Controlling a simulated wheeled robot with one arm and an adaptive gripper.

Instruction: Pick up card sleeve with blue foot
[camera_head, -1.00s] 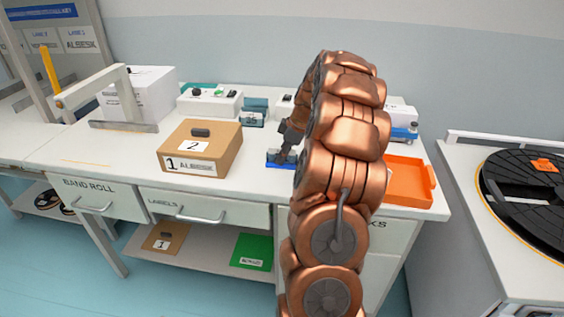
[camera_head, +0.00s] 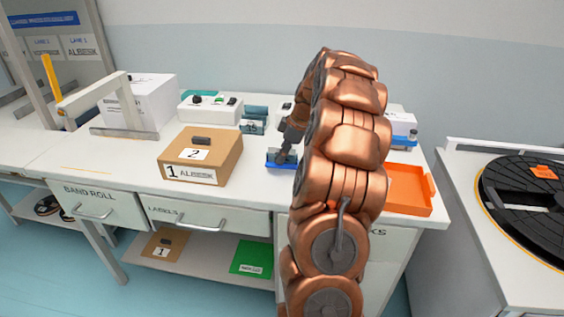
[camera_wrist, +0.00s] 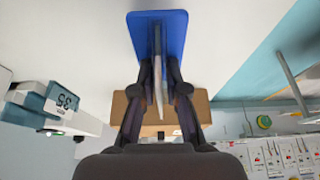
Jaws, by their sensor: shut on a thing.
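The card sleeve with a blue foot is in my gripper. In the head view its blue foot (camera_head: 281,160) shows just left of my arm, seemingly a little above the white tabletop. In the wrist view the flat blue foot (camera_wrist: 173,32) is at the top and the thin sleeve (camera_wrist: 158,92) is seen nearly edge-on. My gripper (camera_wrist: 159,70) is shut on the sleeve, one finger on each side. In the head view my gripper (camera_head: 287,150) is small and partly hidden by my arm.
A brown box (camera_head: 200,158) stands left of my gripper. An orange tray (camera_head: 409,190) lies to the right, partly behind my arm. A white device (camera_head: 208,109), a small teal device (camera_head: 254,120) and a white box (camera_head: 150,100) stand behind. A black reel (camera_head: 535,190) is far right.

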